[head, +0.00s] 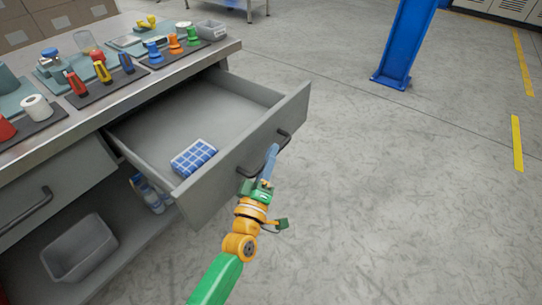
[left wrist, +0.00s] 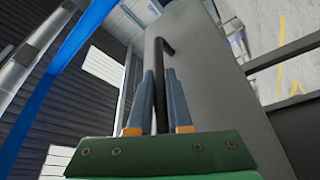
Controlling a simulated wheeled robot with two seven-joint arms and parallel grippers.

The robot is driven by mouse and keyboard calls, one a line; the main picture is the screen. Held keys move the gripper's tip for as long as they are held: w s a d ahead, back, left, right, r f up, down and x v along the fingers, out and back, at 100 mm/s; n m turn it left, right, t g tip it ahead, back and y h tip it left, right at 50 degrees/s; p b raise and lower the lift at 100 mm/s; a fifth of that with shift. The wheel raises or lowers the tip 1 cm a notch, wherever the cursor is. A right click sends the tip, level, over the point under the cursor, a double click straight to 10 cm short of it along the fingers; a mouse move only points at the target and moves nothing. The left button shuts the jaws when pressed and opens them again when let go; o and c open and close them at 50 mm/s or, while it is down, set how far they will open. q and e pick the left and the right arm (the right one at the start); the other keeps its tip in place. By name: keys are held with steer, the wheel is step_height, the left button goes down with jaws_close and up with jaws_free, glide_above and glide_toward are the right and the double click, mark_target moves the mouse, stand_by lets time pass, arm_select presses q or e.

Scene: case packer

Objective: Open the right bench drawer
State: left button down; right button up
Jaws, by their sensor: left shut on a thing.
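The right bench drawer (head: 228,170) is pulled well out from under the bench top, and its inside shows. A blue and white checked cloth (head: 194,158) lies in it near the front. The dark bar handle (head: 284,139) is on the drawer front. My left gripper (head: 270,162) is shut on this handle, its fingers hiding the middle of the bar. In the left wrist view the handle (left wrist: 158,60) runs between the two blue-grey fingers (left wrist: 158,100), beside the grey drawer front (left wrist: 205,60). My right gripper is in neither view.
The bench top (head: 150,83) carries tools and several coloured items on mats. Another drawer (head: 70,180) at the left is shut. A grey bin (head: 80,248) and a bottle (head: 148,194) stand on the lower shelf. A blue post (head: 405,45) stands behind. The floor at the right is clear.

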arm_select(q)
steer(key=c, duration=0.8)
jaws_free()
steer(key=shift+a, duration=0.1)
steer(key=shift+c, duration=0.2)
steer(key=v, duration=0.7)
steer(key=shift+p, duration=0.3)
